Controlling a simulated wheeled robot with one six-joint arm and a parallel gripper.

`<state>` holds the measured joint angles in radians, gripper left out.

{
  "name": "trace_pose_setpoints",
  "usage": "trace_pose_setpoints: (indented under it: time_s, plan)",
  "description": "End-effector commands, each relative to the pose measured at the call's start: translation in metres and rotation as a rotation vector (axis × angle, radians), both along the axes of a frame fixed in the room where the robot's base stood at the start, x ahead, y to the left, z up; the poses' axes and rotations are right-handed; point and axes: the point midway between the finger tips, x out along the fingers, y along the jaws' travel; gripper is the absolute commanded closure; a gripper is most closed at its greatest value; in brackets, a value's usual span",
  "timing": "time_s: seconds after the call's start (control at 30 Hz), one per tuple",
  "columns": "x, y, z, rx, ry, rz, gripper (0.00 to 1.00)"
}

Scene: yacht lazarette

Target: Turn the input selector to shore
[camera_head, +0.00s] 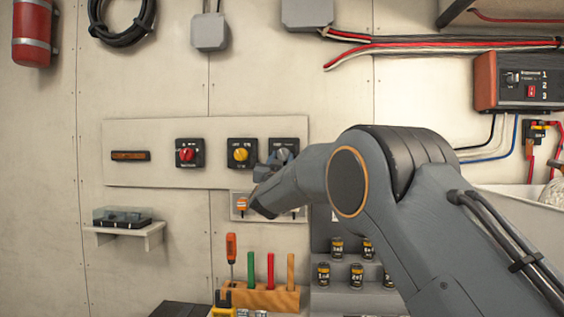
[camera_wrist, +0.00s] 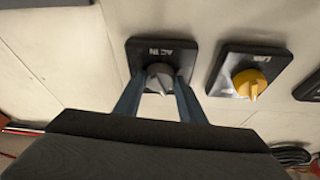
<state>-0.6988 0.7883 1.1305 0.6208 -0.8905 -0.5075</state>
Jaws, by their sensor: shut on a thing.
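The input selector is a grey knob (camera_wrist: 160,74) on a black square plate marked AC IN, which appears upside down in the wrist view. In the head view its plate (camera_head: 295,146) is the rightmost of three switches on a pale wall panel (camera_head: 211,125), partly hidden by my arm. My gripper (camera_wrist: 159,82) is shut on the grey knob, one finger on each side. In the head view my gripper (camera_head: 272,165) reaches the knob from the front. I cannot read the position markings around the knob.
A yellow knob (camera_head: 240,154) sits close beside it, with a red knob (camera_head: 187,154) farther left. A small switch plate (camera_head: 241,205) lies just below my gripper. Lower down are a wooden tool rack (camera_head: 261,298) and stepped shelves with labelled cylinders (camera_head: 323,273).

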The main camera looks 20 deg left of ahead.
Motion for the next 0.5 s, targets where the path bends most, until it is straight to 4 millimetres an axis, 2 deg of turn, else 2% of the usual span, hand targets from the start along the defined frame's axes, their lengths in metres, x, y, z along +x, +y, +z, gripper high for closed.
trace_pose_setpoints:
  time_s: [0.5]
  plan:
    - [-0.0014, 0.0053, 0.0021, 0.447, 0.106, 0.001, 0.86]
